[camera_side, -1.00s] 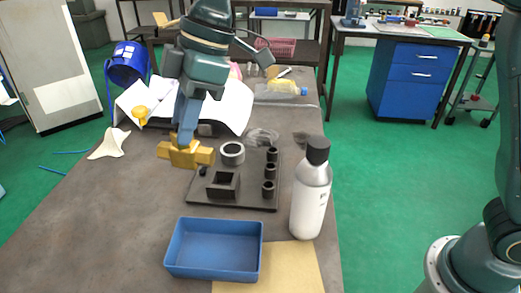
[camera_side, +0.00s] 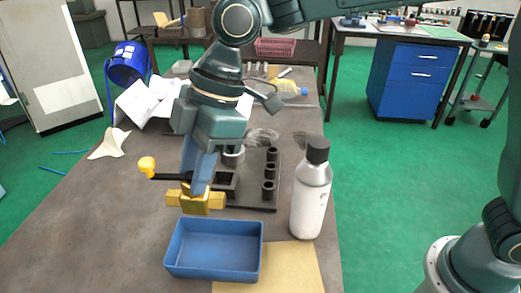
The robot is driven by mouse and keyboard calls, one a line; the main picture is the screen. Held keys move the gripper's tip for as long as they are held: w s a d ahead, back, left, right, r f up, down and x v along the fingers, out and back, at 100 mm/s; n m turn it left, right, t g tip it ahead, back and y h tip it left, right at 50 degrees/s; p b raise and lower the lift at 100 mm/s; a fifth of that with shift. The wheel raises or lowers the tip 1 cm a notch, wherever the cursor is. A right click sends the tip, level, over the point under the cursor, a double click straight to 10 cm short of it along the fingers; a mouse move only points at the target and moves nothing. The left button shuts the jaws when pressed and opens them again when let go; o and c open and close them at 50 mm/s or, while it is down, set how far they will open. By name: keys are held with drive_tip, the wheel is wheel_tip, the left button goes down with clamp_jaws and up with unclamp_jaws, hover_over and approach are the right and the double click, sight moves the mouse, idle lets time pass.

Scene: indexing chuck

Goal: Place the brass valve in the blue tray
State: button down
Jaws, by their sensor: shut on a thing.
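The brass valve (camera_side: 196,201) is a yellow block-like body. A black lever with a yellow knob (camera_side: 147,165) sticks out to its left and appears to belong to it. My gripper (camera_side: 199,187) points down and is shut on the valve from above; the fingertips are partly hidden by the valve. The blue tray (camera_side: 214,272) is an open, empty rectangular box at the front of the table. The valve shows just beyond the tray's far rim in the picture, raised; its exact height above the table is hard to tell.
A dark fixture plate (camera_side: 262,204) with a square socket and several round posts lies behind the tray, partly hidden by my arm. A white bottle (camera_side: 311,199) with a black cap stands right of it. A tan sheet (camera_side: 292,270) lies beside the tray.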

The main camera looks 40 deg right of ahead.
drive_tip(key=shift+f, duration=7)
drive_tip(key=shift+f, duration=0.15)
drive_tip(key=c, duration=1.1)
unclamp_jaws()
drive_tip(key=shift+o, duration=0.2)
drive_tip(key=v, duration=1.2)
drive_tip(key=shift+r, duration=0.25)
